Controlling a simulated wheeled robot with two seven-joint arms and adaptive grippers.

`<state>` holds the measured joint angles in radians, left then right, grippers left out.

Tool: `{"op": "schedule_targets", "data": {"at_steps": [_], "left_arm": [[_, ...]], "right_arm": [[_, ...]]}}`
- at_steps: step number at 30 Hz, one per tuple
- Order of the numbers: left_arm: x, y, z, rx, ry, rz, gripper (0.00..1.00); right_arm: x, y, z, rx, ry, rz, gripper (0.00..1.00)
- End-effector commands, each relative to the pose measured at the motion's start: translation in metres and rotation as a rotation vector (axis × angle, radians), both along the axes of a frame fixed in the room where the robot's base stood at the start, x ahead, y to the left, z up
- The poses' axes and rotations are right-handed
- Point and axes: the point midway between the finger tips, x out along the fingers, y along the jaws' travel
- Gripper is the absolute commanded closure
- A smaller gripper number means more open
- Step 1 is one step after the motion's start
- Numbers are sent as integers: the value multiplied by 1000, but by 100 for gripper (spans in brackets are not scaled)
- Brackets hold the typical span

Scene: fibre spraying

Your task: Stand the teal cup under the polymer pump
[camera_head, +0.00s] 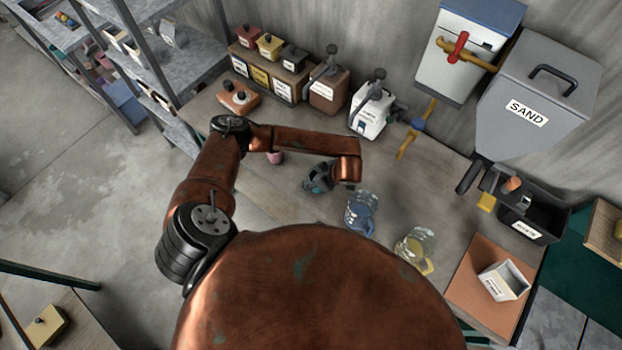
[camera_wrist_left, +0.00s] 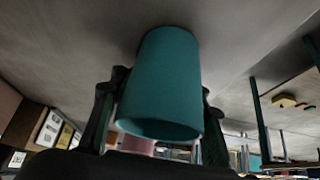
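The teal cup (camera_wrist_left: 165,85) fills the middle of the left wrist view, between the two fingers of my left gripper (camera_wrist_left: 160,95), which appear to press on its sides. In the head view the left gripper (camera_head: 320,180) is over the middle of the bench, and only a bit of teal shows there. I cannot tell whether the cup touches the bench. Two pump-topped containers stand at the back, a brown one (camera_head: 328,92) and a white one (camera_head: 370,112). Their labels are too small to read, so I cannot tell which is the polymer pump. My right gripper is not in view.
A pink cup (camera_head: 275,157) stands behind my left arm. Two clear jugs, one bluish (camera_head: 361,212) and one yellowish (camera_head: 415,248), stand right of the gripper. The SAND hopper (camera_head: 535,100), a black bin (camera_head: 530,215) and a white box (camera_head: 503,281) are further right.

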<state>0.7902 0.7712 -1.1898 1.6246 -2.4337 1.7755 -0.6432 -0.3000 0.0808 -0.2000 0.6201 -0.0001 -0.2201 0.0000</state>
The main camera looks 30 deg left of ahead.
Motion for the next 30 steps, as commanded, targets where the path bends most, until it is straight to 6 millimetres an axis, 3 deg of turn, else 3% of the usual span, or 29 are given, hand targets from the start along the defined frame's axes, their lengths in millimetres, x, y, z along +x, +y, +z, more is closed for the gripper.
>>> {"op": "schedule_targets", "data": {"at_steps": [9, 17, 24, 30], "left_arm": [[0, 0, 0, 0, 0, 0, 41], [0, 0, 0, 0, 0, 0, 41], [0, -1, 13, -2, 0, 0, 41], [3, -27, 38, 0, -4, -4, 41]], "right_arm": [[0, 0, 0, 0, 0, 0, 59], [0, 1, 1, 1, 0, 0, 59], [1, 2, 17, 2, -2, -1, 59], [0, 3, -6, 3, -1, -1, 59]]}}
